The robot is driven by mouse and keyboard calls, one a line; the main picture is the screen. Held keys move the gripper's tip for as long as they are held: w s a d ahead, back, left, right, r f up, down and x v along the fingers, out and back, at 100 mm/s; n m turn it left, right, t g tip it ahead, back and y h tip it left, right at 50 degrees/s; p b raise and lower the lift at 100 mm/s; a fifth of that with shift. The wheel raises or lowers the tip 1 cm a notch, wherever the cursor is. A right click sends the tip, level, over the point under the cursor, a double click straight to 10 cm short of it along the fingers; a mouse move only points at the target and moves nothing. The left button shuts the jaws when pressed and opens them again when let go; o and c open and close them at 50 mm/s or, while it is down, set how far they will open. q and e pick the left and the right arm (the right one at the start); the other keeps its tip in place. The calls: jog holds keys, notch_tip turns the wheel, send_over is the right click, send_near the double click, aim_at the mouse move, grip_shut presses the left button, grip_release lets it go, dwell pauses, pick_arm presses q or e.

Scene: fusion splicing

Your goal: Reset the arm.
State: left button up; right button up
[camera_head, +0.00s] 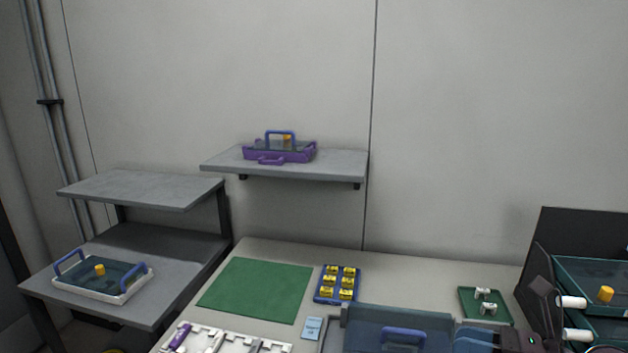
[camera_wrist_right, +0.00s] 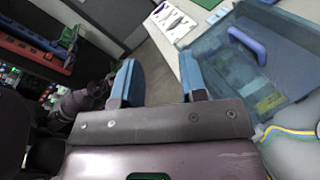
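My right gripper (camera_head: 472,338) shows at the bottom right of the head view, beside a blue-grey translucent box with a blue handle (camera_head: 403,333). In the right wrist view, its two blue fingers (camera_wrist_right: 158,80) stand apart with nothing between them, so it is open and empty. The translucent box (camera_wrist_right: 275,75) lies to the right of the fingers there. My left gripper is in neither view. The lower parts of my arms are mostly hidden.
The worktable (camera_head: 420,270) holds a green mat (camera_head: 256,290), a blue tray of yellow pieces (camera_head: 325,297), a small green tray (camera_head: 468,310) and a white holder (camera_head: 270,346). A purple tray (camera_head: 250,154) sits on the wall shelf. A white-rimmed tray (camera_head: 120,300) stands left.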

jog(key=s+d+f+m+t+h, duration=0.2)
jog(key=d+f+m+h, duration=0.3)
jog(key=m, duration=0.6)
jog(key=s+d+f+m+t+h, duration=0.2)
jog(key=m+h, duration=0.5)
jog(key=m, duration=0.5)
jog(key=s+d+f+m+t+h, duration=0.2)
jog(key=d+f+m+h, duration=0.3)
jog(key=m, duration=0.6)
jog(key=s+a+f+m+g+y, duration=0.1)
jog(key=s+a+f+m+g, duration=0.25)
jog(key=s, duration=0.25)
jog(key=s+a+f+m+g, duration=0.2)
jog(key=s+f+g, duration=0.1)
jog(key=s+g, duration=0.25)
jog(key=s+a+f+m+g+y, duration=0.1)
jog(key=s+a+f+m+g, duration=0.15)
jog(key=s, duration=0.35)
jog(key=w+f+t+y, duration=0.1)
jog(key=w+f+t, duration=0.7)
jog(key=f, duration=0.1)
jog(key=shift+f, duration=0.15)
